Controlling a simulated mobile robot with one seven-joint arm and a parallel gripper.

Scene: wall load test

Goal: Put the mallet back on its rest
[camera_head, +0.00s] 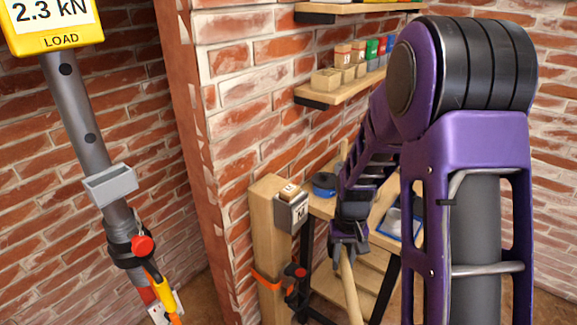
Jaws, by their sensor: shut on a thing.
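My gripper (348,252) is shut around a pale wooden handle (351,292), which I take to be the mallet's. The handle slants down from the jaws and runs out of the bottom edge of the picture. The mallet's head does not show. A grey bracket (297,215) with a dark letter on its front is fixed to a wooden post (268,240), left of my gripper. I cannot tell whether this bracket is the mallet's rest.
A wooden workbench (322,207) with a blue round item (324,184) stands behind my gripper. A shelf (340,88) with several small blocks is above. At left, a grey pole (85,130) carries a yellow load display (55,42) and a grey tray (110,185). A brick corner (205,190) stands between.

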